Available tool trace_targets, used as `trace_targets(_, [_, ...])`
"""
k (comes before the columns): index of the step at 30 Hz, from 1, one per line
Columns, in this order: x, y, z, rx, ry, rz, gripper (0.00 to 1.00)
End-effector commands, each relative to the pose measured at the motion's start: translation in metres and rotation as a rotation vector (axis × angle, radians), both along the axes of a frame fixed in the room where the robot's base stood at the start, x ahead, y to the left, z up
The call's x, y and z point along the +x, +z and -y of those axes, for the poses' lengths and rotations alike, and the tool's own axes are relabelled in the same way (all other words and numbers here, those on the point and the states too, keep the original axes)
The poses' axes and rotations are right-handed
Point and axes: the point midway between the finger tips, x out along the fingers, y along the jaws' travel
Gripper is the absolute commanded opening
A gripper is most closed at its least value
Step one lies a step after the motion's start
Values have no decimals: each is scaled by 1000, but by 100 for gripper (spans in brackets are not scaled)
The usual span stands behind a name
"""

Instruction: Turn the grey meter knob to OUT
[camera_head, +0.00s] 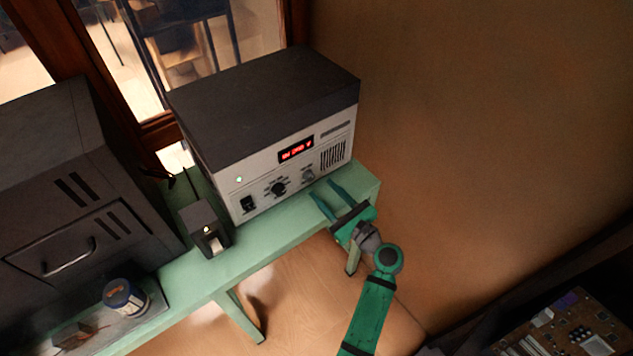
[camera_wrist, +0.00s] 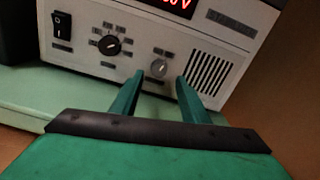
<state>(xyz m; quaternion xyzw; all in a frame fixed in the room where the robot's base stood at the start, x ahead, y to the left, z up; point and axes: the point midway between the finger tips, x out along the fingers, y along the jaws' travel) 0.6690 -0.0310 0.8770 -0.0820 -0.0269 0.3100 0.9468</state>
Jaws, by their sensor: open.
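The grey meter knob (camera_wrist: 158,68) is on the front panel of a white and black instrument (camera_head: 281,178), to the right of a larger black knob (camera_wrist: 110,45). The grey knob also shows in the head view (camera_head: 308,175), where it is small. Its labels are too blurred to read, so I cannot tell its setting. My gripper (camera_wrist: 158,82) is open and empty. Its two green fingers point at the panel, just short of and slightly below the grey knob, with the knob between their lines. In the head view my gripper (camera_head: 323,190) is at the bench's front edge.
A red display (camera_head: 296,149), a black rocker switch (camera_wrist: 62,24) and a vent grille (camera_wrist: 209,75) share the panel. A small black box (camera_head: 204,229) and a blue-lidded can (camera_head: 124,298) stand left on the green bench (camera_head: 276,220). A wall (camera_head: 480,130) rises right.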

Motion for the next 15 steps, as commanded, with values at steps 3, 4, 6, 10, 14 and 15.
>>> trace_targets(3, [17, 1, -14, 0, 4, 0, 41])
trace_targets(4, [20, 0, -16, 0, 3, 0, 41])
trace_targets(6, [28, 0, -20, 0, 1, 0, 41])
trace_targets(10, [37, 0, -25, 0, -4, 0, 41])
trace_targets(14, [40, -1, -25, 0, -7, -1, 41])
trace_targets(15, [41, 0, -24, -1, -8, 0, 41])
